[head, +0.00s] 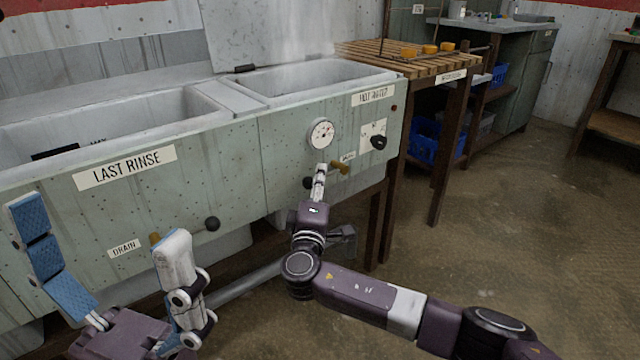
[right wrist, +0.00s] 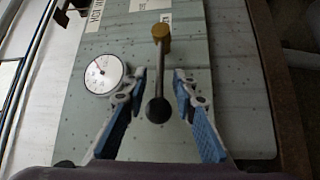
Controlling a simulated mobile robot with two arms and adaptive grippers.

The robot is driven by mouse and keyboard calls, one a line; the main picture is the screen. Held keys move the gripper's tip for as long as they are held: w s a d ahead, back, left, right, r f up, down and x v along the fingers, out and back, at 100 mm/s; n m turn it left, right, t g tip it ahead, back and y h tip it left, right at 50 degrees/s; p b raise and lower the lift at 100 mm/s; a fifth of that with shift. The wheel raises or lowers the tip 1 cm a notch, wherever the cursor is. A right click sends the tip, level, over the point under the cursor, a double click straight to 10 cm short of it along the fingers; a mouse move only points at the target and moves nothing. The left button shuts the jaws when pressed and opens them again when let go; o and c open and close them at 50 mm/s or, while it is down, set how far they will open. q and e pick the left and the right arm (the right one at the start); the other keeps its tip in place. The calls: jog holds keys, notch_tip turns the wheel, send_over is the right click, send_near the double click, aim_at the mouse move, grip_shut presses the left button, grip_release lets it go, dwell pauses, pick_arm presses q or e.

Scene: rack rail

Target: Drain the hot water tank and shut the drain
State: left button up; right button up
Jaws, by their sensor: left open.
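The hot water tank (head: 318,88) is the right-hand basin, with steam above it. Its front has a lever with a brass valve body (head: 341,167) and a black knob (head: 308,183) to the left of it. In the right wrist view, the lever's brass end (right wrist: 161,32) and black knob (right wrist: 158,108) show between my right fingers. My right gripper (right wrist: 160,76) is open, one finger on each side of the lever, with gaps visible. In the head view it partly covers the lever. My left gripper (head: 100,222) is open and empty before the last rinse tank.
The last rinse tank (head: 120,118) is on the left, with its own drain lever and black knob (head: 212,223). A round gauge (head: 322,134) and a black dial (head: 378,142) are near the hot tank's lever. A slatted wooden table (head: 440,66) stands to the right.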

jog(key=shift+w+d+r, duration=0.1)
jog(key=shift+w, duration=0.3)
jog(key=shift+c, duration=0.7)
grip_shut()
